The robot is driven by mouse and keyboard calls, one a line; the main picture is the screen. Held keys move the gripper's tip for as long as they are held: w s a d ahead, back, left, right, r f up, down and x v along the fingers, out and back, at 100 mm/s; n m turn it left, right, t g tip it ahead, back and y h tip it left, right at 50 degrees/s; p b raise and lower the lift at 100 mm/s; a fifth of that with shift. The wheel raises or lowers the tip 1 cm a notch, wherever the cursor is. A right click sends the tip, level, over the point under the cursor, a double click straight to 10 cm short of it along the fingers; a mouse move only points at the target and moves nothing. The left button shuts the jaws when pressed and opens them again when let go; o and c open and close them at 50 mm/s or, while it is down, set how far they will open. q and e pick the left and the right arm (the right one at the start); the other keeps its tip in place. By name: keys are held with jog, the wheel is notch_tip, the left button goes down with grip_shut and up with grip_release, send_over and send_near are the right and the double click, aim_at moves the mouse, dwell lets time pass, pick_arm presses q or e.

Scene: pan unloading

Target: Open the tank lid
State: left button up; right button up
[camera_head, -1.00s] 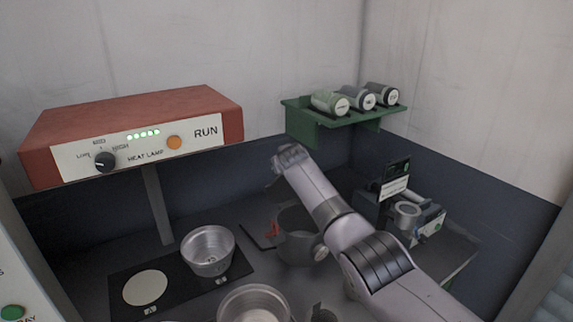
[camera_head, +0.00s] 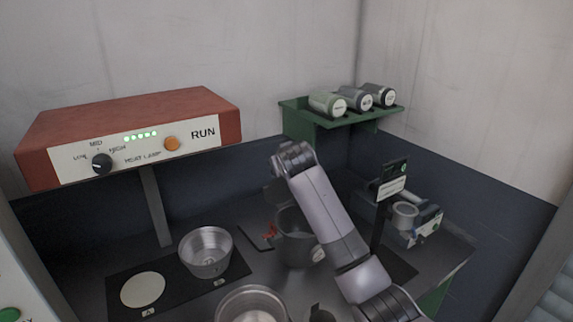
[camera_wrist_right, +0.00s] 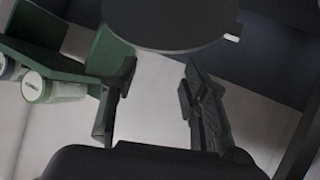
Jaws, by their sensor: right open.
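The grey tank (camera_head: 297,251) stands on the counter in the head view, partly behind my right forearm, with its dark mouth showing. A grey plate that looks like its lid (camera_head: 277,192) stands tilted up above the back of the rim. In the right wrist view, the dark round lid (camera_wrist_right: 170,22) with a small tab fills the top, just beyond my fingertips. My right gripper (camera_wrist_right: 157,85) is open, with nothing between its fingers. I cannot tell whether a finger touches the lid. In the head view its fingers are hidden behind the wrist. My left gripper is not in view.
A metal pan (camera_head: 206,252) sits on the black mat at left, and another pan (camera_head: 252,305) is at the front. A green shelf (camera_head: 345,119) with canisters hangs behind. A small device (camera_head: 405,215) stands at right. The red heat lamp box (camera_head: 130,125) overhangs the left.

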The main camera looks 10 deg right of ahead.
jog(key=shift+s+r, duration=0.3)
jog(key=shift+s, duration=0.35)
